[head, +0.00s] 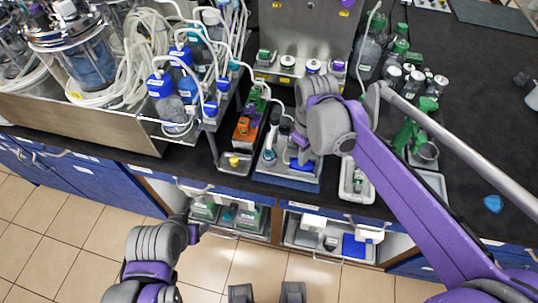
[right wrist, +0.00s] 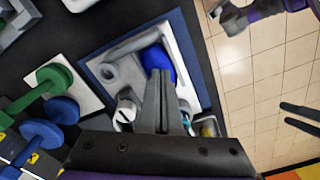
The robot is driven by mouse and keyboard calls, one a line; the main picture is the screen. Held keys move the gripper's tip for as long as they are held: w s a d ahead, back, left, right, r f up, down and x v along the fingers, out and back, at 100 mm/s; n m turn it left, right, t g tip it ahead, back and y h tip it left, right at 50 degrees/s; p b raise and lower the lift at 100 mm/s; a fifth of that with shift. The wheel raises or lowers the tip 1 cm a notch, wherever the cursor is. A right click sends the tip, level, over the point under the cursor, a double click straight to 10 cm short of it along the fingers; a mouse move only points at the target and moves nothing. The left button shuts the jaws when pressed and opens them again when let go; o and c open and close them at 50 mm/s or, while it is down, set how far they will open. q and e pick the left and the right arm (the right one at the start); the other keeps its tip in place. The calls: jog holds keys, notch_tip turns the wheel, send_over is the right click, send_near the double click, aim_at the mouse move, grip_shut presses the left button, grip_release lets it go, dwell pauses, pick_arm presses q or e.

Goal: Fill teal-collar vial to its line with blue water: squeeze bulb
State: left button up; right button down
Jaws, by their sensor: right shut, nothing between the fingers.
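A blue rubber bulb (right wrist: 158,62) lies in a light grey holder on a blue base (right wrist: 205,75). The bulb also shows in the head view (head: 301,165), partly under my right gripper. My right gripper (right wrist: 163,78) is shut and empty, its fingertips over the bulb in the picture. I cannot tell whether they touch it. A small teal patch (right wrist: 187,122) shows beside the fingers, and I cannot tell whether it is the vial's collar. The water line is not visible. My left gripper (head: 193,232) hangs low in front of the bench, too small to read.
An orange device (head: 243,128) and a yellow-capped item (head: 234,161) stand left of the holder. A white tray (head: 357,196) is to its right. Blue-capped bottles with tubing (head: 160,87) crowd the left, and green-capped bottles (head: 370,50) the back right.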

jog(key=shift+r, duration=0.1)
jog(key=shift+r+p, duration=1.1)
jog(key=shift+r, duration=0.3)
jog(key=shift+f, duration=0.1)
jog(key=shift+f+b, duration=0.55)
jog(key=shift+f, duration=0.25)
jog(key=shift+f+b, duration=0.4)
jog(key=shift+f, duration=0.25)
jog(key=shift+r+p, duration=1.1)
jog(key=shift+r, duration=0.45)
